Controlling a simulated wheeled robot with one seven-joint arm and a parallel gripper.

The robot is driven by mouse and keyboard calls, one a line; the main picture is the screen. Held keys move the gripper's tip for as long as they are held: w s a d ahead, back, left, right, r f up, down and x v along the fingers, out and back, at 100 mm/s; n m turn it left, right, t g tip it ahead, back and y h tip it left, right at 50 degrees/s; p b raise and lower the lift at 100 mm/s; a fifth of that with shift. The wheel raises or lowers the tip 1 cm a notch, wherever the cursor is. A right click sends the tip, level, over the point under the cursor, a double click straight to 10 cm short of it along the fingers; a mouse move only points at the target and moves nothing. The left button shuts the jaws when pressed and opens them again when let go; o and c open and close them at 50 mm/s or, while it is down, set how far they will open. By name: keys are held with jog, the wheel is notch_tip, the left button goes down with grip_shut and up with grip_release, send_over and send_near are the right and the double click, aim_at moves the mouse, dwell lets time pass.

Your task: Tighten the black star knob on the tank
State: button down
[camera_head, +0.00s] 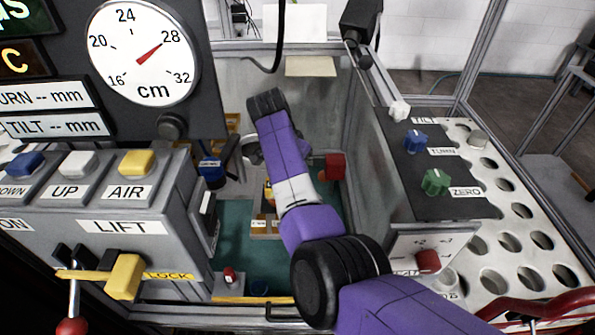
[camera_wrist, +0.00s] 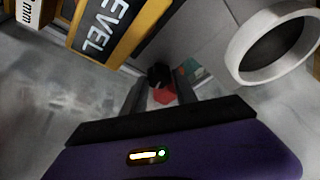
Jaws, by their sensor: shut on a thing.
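In the wrist view, a small dark knob-like thing (camera_wrist: 158,74) sits between the two fingers of my gripper (camera_wrist: 160,82). It looks black, and I take it for the star knob, though its lobes are too small and dark to make out. My gripper is shut on it. A red piece (camera_wrist: 163,97) shows just below it between the fingers. In the head view my purple arm reaches down into the grey-walled tank (camera_head: 365,150), and my fingers and the held knob are hidden behind the arm.
A yellow-framed LEVEL sign (camera_wrist: 103,30) and a white ring (camera_wrist: 270,42) flank my gripper in the wrist view. In the head view, a red block (camera_head: 335,166) is right of my arm. The LIFT button box (camera_head: 120,205) stands left, a dial panel (camera_head: 430,165) right.

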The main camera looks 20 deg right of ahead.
jog(key=m+b, duration=0.1)
jog(key=m+g+b, duration=0.1)
jog(key=m+b, duration=0.1)
jog(key=shift+w+f+h+b, duration=0.1)
jog(key=shift+f+h+b, duration=0.1)
jog(key=shift+h+b, duration=0.1)
jog(key=shift+r+m+g+b, duration=0.1)
jog(key=shift+m+g+b, duration=0.3)
jog(key=shift+m+b, duration=0.55)
jog(key=shift+r, duration=0.1)
jog(key=c, duration=1)
grip_release()
jog(key=shift+o, duration=0.2)
jog(key=v, duration=0.7)
jog(key=shift+a+r, duration=0.2)
jog(key=shift+r, duration=0.15)
